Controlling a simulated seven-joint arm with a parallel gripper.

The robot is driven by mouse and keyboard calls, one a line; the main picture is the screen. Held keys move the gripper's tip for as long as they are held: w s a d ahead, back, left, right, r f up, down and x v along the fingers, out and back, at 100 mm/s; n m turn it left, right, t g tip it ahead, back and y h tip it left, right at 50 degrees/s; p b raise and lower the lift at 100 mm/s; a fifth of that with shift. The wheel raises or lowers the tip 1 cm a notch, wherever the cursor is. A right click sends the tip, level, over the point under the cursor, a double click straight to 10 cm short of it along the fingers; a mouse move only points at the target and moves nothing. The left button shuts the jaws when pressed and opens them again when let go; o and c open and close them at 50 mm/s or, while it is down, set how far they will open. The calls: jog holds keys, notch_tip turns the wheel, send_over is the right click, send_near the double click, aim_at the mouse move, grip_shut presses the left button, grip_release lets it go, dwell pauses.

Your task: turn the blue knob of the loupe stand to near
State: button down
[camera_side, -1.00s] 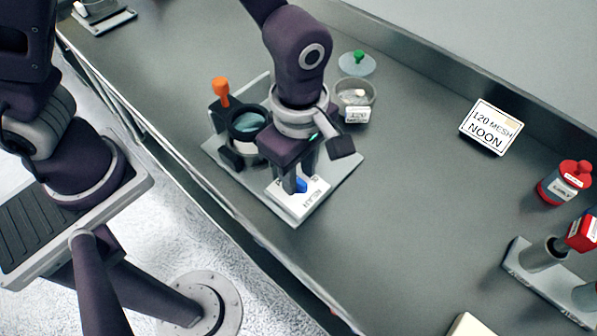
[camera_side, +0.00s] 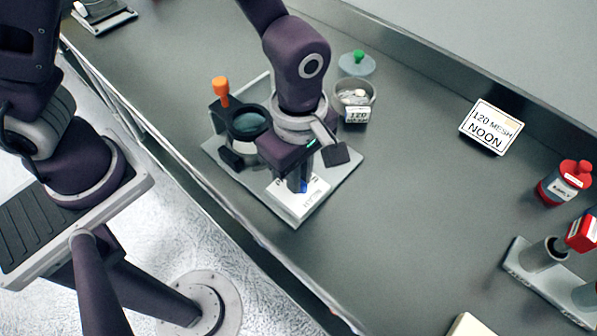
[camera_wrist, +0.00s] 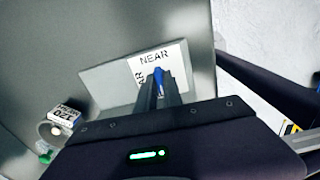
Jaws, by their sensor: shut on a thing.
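The blue knob (camera_side: 303,187) sits on a white labelled block (camera_side: 287,204) at the front of the loupe stand's grey base plate (camera_side: 345,180). My gripper (camera_side: 298,184) points down over the block and is shut on the knob. In the wrist view the knob (camera_wrist: 159,78) shows between the fingertips (camera_wrist: 158,88). The word NEAR is printed above the knob there, and a second, partly hidden label is at its left. The loupe lens (camera_side: 247,123) with its dark ring stands behind, beside an orange-topped post (camera_side: 221,90).
A small bowl (camera_side: 368,100) tagged 120 MESH stands behind my gripper, near a green-knobbed lid (camera_side: 357,65). A sign (camera_side: 491,127) reads 120 MESH NOON. A red-topped jar (camera_side: 565,183) and a rack (camera_side: 545,255) are at the right. The counter's middle right is clear.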

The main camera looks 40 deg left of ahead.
jog(key=m, duration=0.4)
jog(key=shift+m, duration=0.4)
jog(key=m, duration=1.3)
jog(key=shift+m, duration=0.3)
jog(key=m, duration=1.2)
jog(key=shift+m, duration=2.3)
